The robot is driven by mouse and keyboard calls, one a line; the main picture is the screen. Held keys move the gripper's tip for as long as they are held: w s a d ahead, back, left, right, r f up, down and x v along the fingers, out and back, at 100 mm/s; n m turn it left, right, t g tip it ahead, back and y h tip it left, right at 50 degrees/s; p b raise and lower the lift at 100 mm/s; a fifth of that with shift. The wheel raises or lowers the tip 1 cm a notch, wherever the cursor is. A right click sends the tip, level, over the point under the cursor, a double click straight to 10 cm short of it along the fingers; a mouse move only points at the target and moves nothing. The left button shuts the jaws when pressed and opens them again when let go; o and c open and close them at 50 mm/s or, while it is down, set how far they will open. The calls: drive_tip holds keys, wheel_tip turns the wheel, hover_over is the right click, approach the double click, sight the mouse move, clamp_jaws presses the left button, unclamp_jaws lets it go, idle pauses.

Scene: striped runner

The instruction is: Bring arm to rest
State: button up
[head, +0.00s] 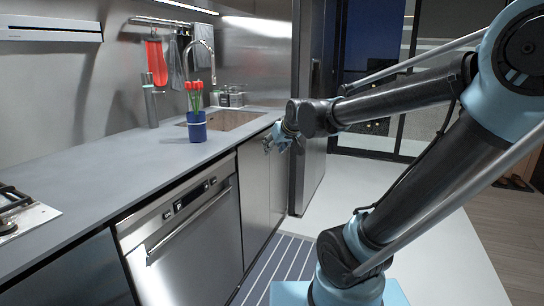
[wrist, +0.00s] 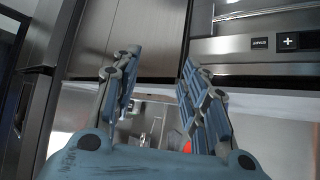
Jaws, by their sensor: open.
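My arm reaches across the right of the head view, and my gripper (head: 278,140) hangs just off the front edge of the counter (head: 115,190), near the sink. In the wrist view my gripper (wrist: 158,85) shows its two blue-grey fingers spread apart with nothing between them. Beyond the fingers are cabinet fronts (wrist: 130,38) and an oven or dishwasher panel (wrist: 262,42).
A blue pot with red tulips (head: 196,125) stands on the counter beside the sink (head: 230,119). A gas hob (head: 22,215) is at the lower left. A tall fridge (head: 312,110) stands behind my gripper. A striped runner (head: 275,268) lies on the floor.

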drive_tip(key=s+d+f+m+g+h, duration=0.2)
drive_tip(key=s+d+f, duration=0.6)
drive_tip(key=s, duration=0.4)
drive_tip(key=s+d+f+m+g+h, duration=0.2)
drive_tip(key=s+d+f+g, duration=0.2)
drive_tip(key=s+d+f, duration=0.5)
drive_tip(key=s+d, duration=0.1)
drive_tip(key=s, duration=0.2)
drive_tip(key=shift+d+f+m+g, duration=0.15)
drive_tip(key=shift+d+m+g, duration=0.15)
drive_tip(key=shift+m, duration=0.1)
drive_tip(key=shift+s, duration=0.1)
